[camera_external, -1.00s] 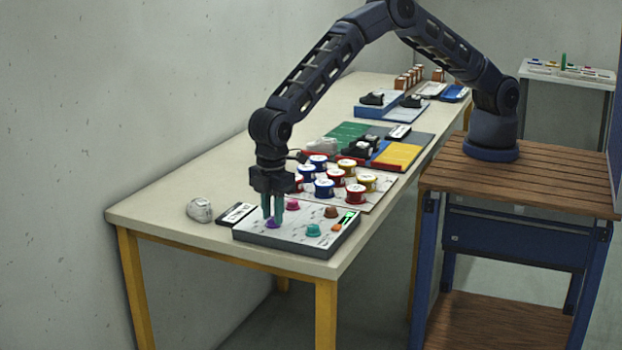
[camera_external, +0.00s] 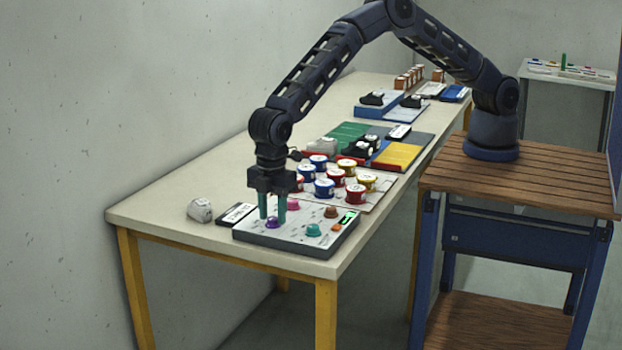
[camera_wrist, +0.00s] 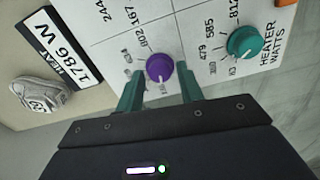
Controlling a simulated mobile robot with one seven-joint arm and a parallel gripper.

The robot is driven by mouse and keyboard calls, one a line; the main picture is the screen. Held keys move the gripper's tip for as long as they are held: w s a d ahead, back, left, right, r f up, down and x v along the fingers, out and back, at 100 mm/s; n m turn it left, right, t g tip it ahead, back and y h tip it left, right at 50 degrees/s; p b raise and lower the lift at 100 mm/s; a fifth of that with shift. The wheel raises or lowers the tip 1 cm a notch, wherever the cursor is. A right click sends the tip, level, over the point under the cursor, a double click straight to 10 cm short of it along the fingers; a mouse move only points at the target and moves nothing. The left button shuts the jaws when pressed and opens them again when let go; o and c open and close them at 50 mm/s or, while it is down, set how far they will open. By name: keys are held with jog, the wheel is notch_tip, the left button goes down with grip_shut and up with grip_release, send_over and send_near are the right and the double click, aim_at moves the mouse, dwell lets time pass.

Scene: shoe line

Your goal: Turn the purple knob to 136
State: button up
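The purple knob (camera_external: 272,223) sits at the front left of the white control panel (camera_external: 262,238). In the wrist view the purple knob (camera_wrist: 159,68) shows between and a little beyond my gripper's fingertips, with printed numbers around it, "802" and "167" among them; the others are too small or hidden to read. My gripper (camera_external: 272,212) is above the panel, pointing down. Its two green fingers (camera_wrist: 160,82) are spread, with gaps on both sides of the knob. Which number the knob points to cannot be told.
A teal knob (camera_wrist: 244,42), a pink knob (camera_external: 292,205) and a brown knob (camera_external: 331,212) share the panel, with an orange switch (camera_external: 336,227). A "1786 W" label plate (camera_wrist: 62,48) and a whitish shoe-like object (camera_external: 199,210) lie left. Several round tins stand behind.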

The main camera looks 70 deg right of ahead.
aim_at(273, 218)
jog(key=shift+o, duration=0.8)
notch_tip(273, 218, up, 11)
jog(key=shift+f, duration=0.1)
jog(key=shift+n, duration=0.6)
notch_tip(273, 218, down, 11)
jog(key=shift+r, duration=0.1)
dwell(0.3)
